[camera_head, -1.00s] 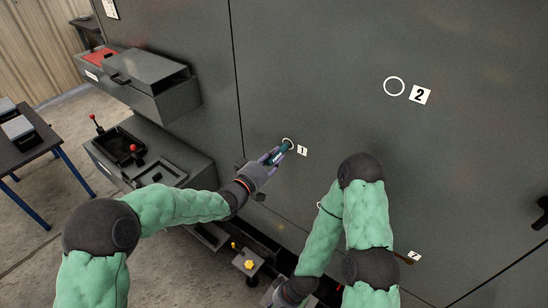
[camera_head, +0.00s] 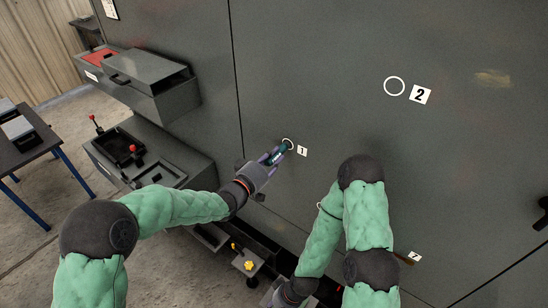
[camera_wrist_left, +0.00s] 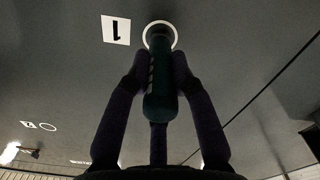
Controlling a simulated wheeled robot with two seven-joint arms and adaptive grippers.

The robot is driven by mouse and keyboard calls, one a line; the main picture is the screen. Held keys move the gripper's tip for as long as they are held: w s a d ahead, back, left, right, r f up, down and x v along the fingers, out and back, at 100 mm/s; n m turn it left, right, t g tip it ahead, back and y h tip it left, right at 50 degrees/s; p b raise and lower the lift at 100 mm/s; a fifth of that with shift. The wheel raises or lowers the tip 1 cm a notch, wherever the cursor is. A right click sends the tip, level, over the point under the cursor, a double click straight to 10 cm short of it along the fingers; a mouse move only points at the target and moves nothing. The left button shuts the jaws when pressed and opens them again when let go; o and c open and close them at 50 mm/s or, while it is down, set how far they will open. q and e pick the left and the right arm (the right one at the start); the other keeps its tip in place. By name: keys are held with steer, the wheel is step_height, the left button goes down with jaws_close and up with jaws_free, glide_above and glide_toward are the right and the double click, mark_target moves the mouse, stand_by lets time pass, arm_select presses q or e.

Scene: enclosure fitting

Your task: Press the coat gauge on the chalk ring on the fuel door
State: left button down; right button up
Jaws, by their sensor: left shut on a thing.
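The coat gauge (camera_head: 279,153) is a small teal, rod-like tool. My left gripper (camera_head: 273,156) is shut on it, with purple fingers on its sides. In the left wrist view, the gauge (camera_wrist_left: 160,95) lies between the fingers of my left gripper (camera_wrist_left: 160,63). Its far end overlaps the white chalk ring (camera_head: 288,143) beside label 1 (camera_head: 302,151) on the grey panel. This ring (camera_wrist_left: 161,36) surrounds the gauge's end in the left wrist view. I cannot tell whether the end touches the surface.
Another white ring (camera_head: 394,86) sits beside label 2 (camera_head: 421,95). A third label (camera_head: 414,256) is low at right, partly near my right arm. Grey drawer boxes (camera_head: 150,85) jut out at left. A pale smudge (camera_head: 492,78) marks the upper right panel.

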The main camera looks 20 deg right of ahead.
mark_target(267, 164)
arm_select(q)
steer(key=shift+v, duration=3.4)
